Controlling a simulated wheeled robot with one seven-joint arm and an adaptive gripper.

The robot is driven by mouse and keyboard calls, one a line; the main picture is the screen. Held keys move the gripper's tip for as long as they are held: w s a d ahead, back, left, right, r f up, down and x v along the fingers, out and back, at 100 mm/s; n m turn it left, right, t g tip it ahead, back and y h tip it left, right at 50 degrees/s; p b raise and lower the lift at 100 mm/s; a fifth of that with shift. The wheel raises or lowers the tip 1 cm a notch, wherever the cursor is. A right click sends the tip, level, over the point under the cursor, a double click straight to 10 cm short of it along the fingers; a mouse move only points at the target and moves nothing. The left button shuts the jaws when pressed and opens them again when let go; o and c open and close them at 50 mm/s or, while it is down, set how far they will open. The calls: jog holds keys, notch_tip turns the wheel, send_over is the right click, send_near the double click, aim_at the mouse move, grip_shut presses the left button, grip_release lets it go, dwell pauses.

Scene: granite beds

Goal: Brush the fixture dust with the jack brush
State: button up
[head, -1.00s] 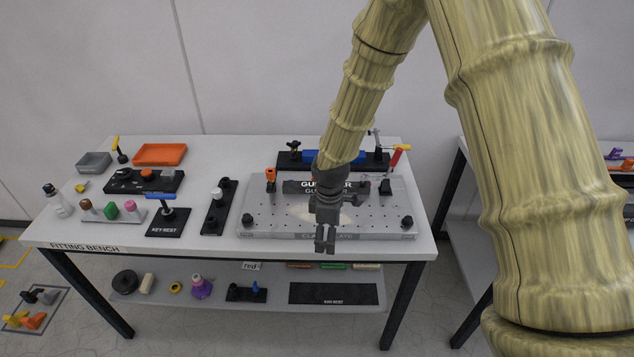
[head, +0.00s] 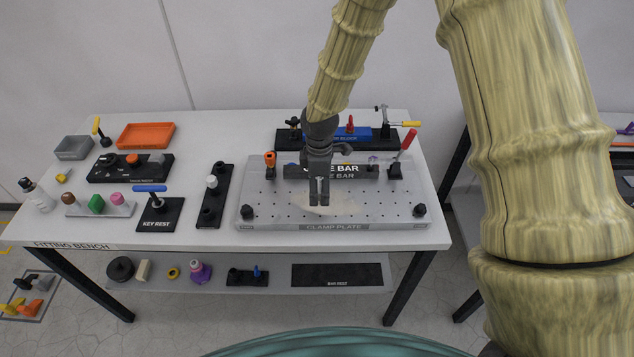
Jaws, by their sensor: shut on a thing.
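The fixture dust is a pale tan patch (head: 343,204) on the grey perforated clamp plate (head: 270,208), right of centre on the bench.
An orange-topped post (head: 270,160) and a red-handled clamp (head: 405,144) flank the guide bar. Dark knobs stand at the plate's front corners. A blue block (head: 340,133) lies behind. Left are a black rack (head: 205,211), the key rest (head: 160,218) and an orange tray (head: 146,135).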

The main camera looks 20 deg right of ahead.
aim_at(353, 204)
jog(key=f+b, duration=0.1)
jog(key=f, duration=0.1)
jog(key=f+b, duration=0.1)
jog(key=f, duration=0.1)
jog(key=shift+d+f+b, duration=0.2)
jog(key=shift+f+b, duration=0.05)
jog(key=shift+b, duration=0.05)
jog(key=d, duration=0.1)
jog(key=d+p, duration=0.1)
jog(key=d, duration=0.1)
jog(key=s+d, duration=0.1)
jog(key=shift+d+r+p, duration=0.15)
jog(key=shift+r+p, duration=0.15)
jog(key=shift+r, duration=0.05)
jog(key=shift+s+d+p, duration=0.2)
jog(key=shift+s+d, duration=0.1)
jog(key=shift+d, duration=0.55)
jog(key=shift+s+d+p, duration=0.2)
jog(key=shift+s+d, duration=0.05)
jog(key=shift+d, duration=0.65)
jog(key=shift+s+d+p, duration=0.2)
jog(key=shift+s+d, duration=0.1)
jog(key=shift+d, duration=0.55)
jog(key=shift+f, duration=0.1)
jog(key=shift+f+b, duration=0.3)
jog(key=shift+f, duration=0.4)
